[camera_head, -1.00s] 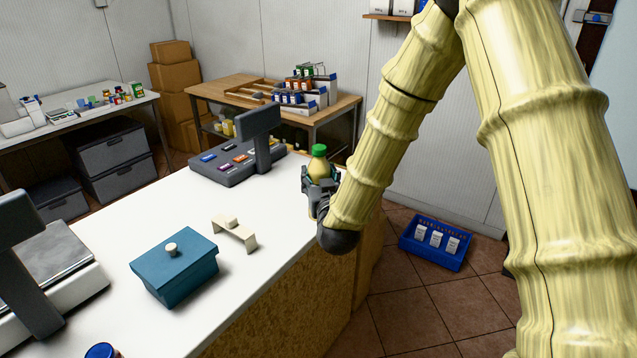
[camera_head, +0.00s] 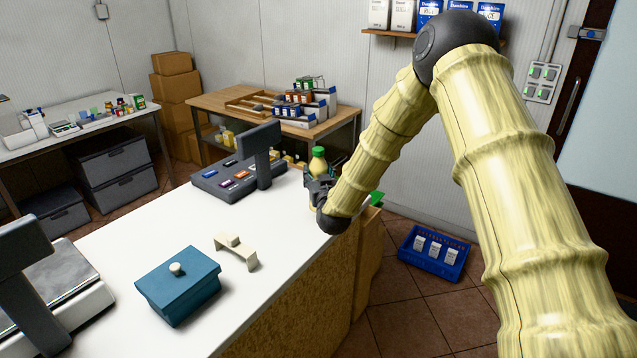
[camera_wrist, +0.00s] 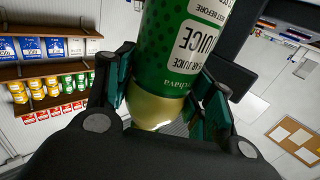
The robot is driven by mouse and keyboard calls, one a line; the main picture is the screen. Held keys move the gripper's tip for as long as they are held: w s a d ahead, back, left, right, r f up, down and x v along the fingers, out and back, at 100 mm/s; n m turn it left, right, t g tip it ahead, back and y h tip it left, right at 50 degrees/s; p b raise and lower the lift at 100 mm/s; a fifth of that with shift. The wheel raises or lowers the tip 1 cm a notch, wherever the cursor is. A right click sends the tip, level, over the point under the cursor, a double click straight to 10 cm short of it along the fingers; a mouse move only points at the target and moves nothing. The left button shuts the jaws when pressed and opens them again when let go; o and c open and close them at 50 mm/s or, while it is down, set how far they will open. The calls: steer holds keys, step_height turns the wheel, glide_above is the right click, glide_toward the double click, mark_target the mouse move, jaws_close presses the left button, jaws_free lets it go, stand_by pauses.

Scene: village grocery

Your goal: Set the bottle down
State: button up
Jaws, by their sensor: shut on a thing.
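The bottle (camera_head: 318,161) has a green cap and a yellowish body, and it stands upright in my gripper (camera_head: 319,187) at the far right end of the white counter (camera_head: 120,240). In the wrist view the bottle (camera_wrist: 180,50) shows a green label with the word JUICE and a pale yellow end. The fingers of my gripper (camera_wrist: 166,92) press on it from both sides. The gripper hides the bottle's lower part in the head view, so I cannot tell whether its base touches the counter.
A dark register (camera_head: 235,180) with a raised display stands left of the bottle. A cream stand (camera_head: 237,252), a teal lidded box (camera_head: 178,285) and a scale (camera_head: 60,290) are nearer. A blue crate (camera_head: 434,253) lies on the floor to the right. The counter's middle is clear.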

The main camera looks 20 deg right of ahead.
steer(key=shift+w+f+p, duration=0.1)
steer(key=shift+f+p, duration=0.6)
steer(key=shift+f, duration=1.2)
steer(key=o, duration=1.4)
steer(key=shift+o, duration=0.2)
steer(key=shift+r, duration=0.15)
steer(key=s+a+b, duration=0.1)
steer(key=s+b, duration=0.2)
steer(key=s, duration=0.9)
steer(key=shift+a, duration=0.2)
